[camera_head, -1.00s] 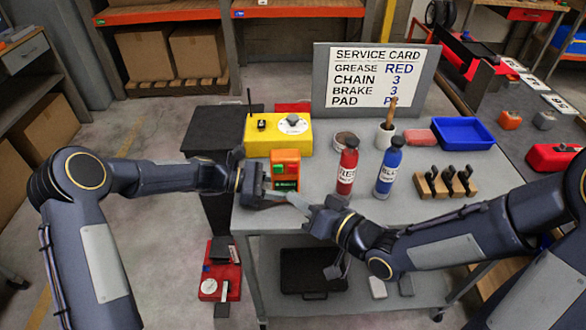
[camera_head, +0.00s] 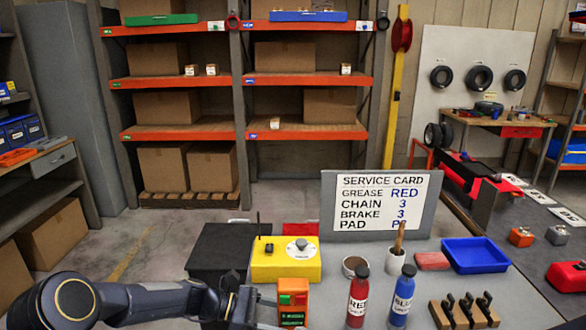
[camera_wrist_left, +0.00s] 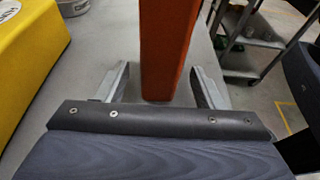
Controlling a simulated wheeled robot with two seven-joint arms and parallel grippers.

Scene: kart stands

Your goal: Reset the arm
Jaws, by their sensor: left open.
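My left arm comes in at the bottom left of the head view. Its gripper is beside a small orange device with a green display (camera_head: 293,300) on the grey cart top. In the left wrist view the two fingers of my left gripper (camera_wrist_left: 158,82) are open. The orange block of the device (camera_wrist_left: 168,40) stands between them, with a gap on each side. My right arm and gripper are not in the head view.
A yellow box with a dial (camera_head: 286,262) stands close behind the device. A red bottle (camera_head: 357,298), a blue bottle (camera_head: 402,297), a wooden rack (camera_head: 464,313), a blue tray (camera_head: 475,255) and a service card (camera_head: 378,205) are on the cart. Shelves stand behind.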

